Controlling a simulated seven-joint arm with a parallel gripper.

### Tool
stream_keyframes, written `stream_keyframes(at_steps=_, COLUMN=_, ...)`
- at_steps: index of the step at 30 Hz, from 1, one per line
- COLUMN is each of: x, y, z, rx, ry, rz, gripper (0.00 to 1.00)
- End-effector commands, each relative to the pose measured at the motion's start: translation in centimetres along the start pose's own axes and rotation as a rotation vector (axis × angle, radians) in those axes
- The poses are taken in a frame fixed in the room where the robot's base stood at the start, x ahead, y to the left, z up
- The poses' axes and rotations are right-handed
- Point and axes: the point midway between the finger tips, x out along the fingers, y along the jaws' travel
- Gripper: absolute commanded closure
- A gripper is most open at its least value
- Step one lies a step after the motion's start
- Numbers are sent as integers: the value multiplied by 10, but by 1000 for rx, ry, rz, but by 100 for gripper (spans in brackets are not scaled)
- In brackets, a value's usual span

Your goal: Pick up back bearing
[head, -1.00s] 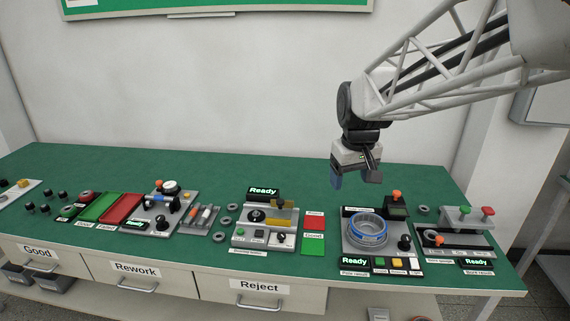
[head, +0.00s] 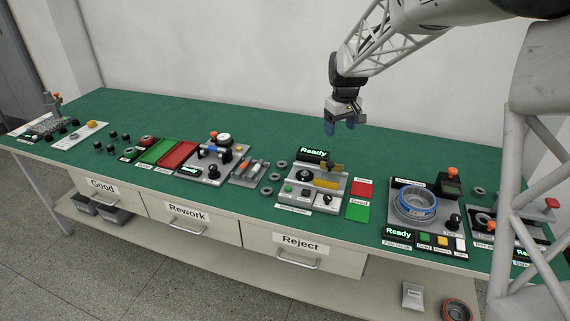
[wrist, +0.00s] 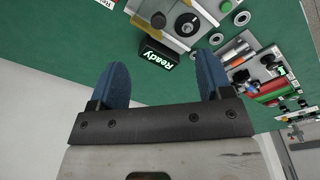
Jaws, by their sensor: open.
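Small grey ring-shaped bearings lie in a short row on the green bench, left of the middle station. The rearmost bearing (head: 282,163) is closest to the wall; it also shows in the wrist view (wrist: 216,39), by the tip of the right finger but well below it. The middle bearing (head: 275,177) and the front bearing (head: 267,190) lie in line in front of it. My gripper (head: 340,125) is open and empty, with blue fingers, high above the bench behind the middle station and to the right of the bearings.
The middle station (head: 318,188) with a raised "Ready" display (head: 313,153) stands just right of the bearings. A tool holder (head: 250,172) lies close on their left. Another ring (head: 479,191) lies far right. The bench's rear strip (head: 210,118) is clear.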

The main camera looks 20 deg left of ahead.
Motion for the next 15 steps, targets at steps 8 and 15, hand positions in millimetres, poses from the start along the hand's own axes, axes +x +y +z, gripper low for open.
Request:
stream_keyframes(at_steps=8, x=49, y=-14, z=-69, rx=-104, ry=-18, rz=-13, gripper=27)
stream_keyframes(at_steps=15, x=94, y=-32, z=-125, rx=-194, ry=-31, rz=-24, gripper=27)
